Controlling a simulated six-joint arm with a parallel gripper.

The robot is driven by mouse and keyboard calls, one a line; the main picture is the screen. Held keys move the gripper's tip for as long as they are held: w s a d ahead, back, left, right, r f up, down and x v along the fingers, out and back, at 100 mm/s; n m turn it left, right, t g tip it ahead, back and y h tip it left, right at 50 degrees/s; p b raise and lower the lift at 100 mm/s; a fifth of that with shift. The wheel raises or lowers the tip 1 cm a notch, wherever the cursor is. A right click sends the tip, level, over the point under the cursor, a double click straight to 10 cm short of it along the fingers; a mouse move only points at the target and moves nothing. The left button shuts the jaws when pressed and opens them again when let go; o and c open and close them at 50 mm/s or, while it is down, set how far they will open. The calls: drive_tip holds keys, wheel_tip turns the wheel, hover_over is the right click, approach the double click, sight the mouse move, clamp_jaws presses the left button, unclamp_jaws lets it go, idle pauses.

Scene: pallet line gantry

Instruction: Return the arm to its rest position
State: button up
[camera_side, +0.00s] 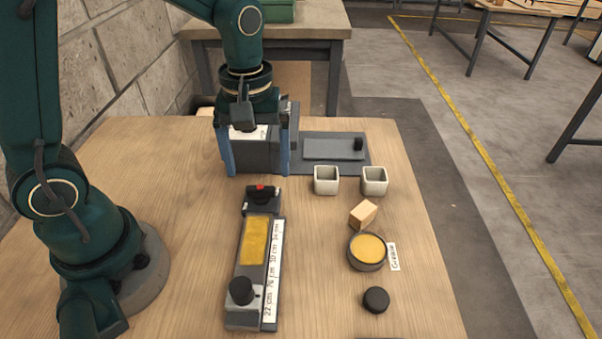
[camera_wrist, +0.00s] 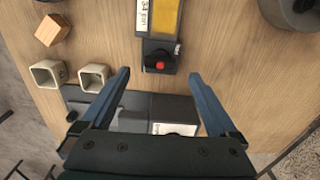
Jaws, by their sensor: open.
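My gripper (camera_side: 257,168) hangs above the back of the wooden table in the side view, with its blue fingers spread wide. In the wrist view my gripper (camera_wrist: 160,88) shows both blue fingers apart, with nothing between the tips but bare wood and the base of a red-button unit. A dark grey box with a white label (camera_wrist: 172,118) lies farther back between the fingers in the wrist view. In the side view this box is partly hidden behind my gripper, and I cannot tell how far above it the fingers are.
In front of my gripper stands a device with a red button (camera_side: 260,189) and a yellow strip (camera_side: 255,241). To the right are two square cups (camera_side: 326,181) (camera_side: 374,181), a wooden block (camera_side: 363,214), a yellow-filled dish (camera_side: 368,251), a black puck (camera_side: 376,300) and a grey tray (camera_side: 312,166).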

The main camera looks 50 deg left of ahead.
drive_tip(key=shift+r, duration=0.3)
drive_tip(key=shift+r, duration=0.1)
drive_tip(key=s+r+m+t, duration=0.5)
drive_tip(key=s+r+m, duration=0.2)
drive_tip(key=s+m, duration=0.2)
drive_tip(key=shift+d+r+t, duration=0.15)
drive_tip(key=shift+d+t, duration=0.1)
drive_tip(key=shift+t, duration=0.05)
drive_tip(key=shift+c, duration=0.3)
idle(0.5)
